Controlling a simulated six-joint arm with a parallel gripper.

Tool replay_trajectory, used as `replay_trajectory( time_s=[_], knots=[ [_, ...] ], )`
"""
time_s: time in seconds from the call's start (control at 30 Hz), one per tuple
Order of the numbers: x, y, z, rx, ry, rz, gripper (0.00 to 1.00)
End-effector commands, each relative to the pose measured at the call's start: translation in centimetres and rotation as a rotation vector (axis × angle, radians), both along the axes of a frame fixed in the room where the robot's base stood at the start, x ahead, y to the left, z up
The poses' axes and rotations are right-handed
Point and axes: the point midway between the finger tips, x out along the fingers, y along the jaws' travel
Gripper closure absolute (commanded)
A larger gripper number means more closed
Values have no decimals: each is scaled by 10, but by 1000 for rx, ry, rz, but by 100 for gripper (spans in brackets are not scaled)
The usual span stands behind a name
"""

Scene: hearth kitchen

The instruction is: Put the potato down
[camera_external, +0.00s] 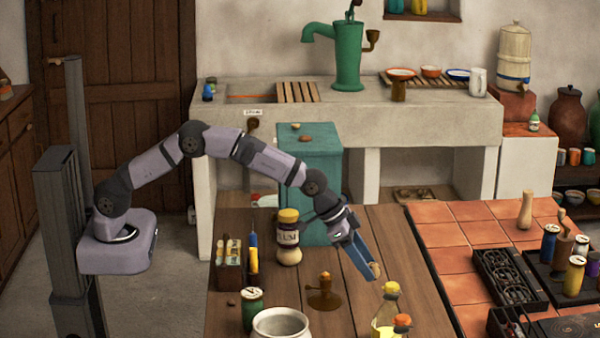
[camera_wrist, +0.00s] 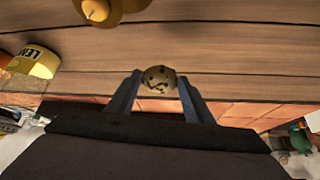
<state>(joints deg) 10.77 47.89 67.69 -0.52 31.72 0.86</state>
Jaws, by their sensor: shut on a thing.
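The potato (camera_wrist: 159,80) is a small, round, tan thing with dark specks. In the wrist view it sits between the two blue fingers of my gripper (camera_wrist: 158,95), which is shut on it. In the external view my gripper (camera_external: 365,262) points down and to the right over the wooden table (camera_external: 305,215), with the potato (camera_external: 375,269) at its fingertips. The potato appears to be above the tabletop; the exact gap cannot be told.
A brass candle holder (camera_external: 326,295) stands left of my gripper. Terracotta tiles (camera_external: 445,262) begin at right.

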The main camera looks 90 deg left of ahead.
Motion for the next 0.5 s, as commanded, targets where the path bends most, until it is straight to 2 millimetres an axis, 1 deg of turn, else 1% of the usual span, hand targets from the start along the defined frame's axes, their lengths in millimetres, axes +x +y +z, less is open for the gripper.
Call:
replay_trajectory(
  time_s=[0.03, 0.2, 0.37, 0.5],
  knots=[
    [1, 0, 10, -1, -6, 0, 76],
    [1, 0, 35, -1, -4, 0, 76],
    [1, 0, 49, -1, -3, 0, 76],
    [0, 0, 53, 0, -1, 0, 76]
  ],
)
